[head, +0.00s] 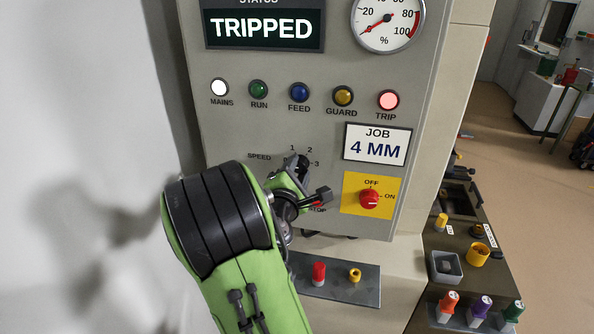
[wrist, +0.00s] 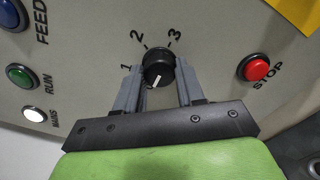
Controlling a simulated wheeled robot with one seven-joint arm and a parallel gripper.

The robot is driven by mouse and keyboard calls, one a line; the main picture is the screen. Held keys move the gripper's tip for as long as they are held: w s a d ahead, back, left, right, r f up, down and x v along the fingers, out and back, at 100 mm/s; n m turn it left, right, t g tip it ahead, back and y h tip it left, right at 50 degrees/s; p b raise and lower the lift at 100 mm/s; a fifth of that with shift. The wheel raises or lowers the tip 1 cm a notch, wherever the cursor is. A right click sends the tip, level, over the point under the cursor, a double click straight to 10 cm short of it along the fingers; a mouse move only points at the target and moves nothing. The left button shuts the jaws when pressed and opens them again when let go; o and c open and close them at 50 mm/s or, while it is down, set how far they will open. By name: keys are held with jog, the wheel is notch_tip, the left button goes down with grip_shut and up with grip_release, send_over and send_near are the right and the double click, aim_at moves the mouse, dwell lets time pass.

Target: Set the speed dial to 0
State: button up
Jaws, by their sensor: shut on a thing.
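The black speed dial (wrist: 158,68) is on the grey panel between the two fingers of my gripper (wrist: 158,90), which is shut on it. The labels 1, 2 and 3 show around the dial's far side in the wrist view; no 0 is visible there. The dial's white mark points down toward my gripper's palm, away from 2 and 3. In the head view the speed dial (head: 303,160) is partly hidden by my gripper (head: 296,172), and the labels to its lower left are covered.
The red stop button (wrist: 256,68) is right of the dial in the wrist view. The status display (head: 262,28) reads TRIPPED and the trip lamp (head: 388,100) glows. The red switch (head: 369,198) is to the right. A small shelf (head: 340,284) is below.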

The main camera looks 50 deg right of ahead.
jog(key=shift+f, duration=0.1)
jog(key=o, duration=1)
jog(key=b+v, duration=1)
jog(key=v, duration=0.5)
jog(key=shift+s+a+b, duration=0.25)
jog(key=shift+a+b, duration=0.1)
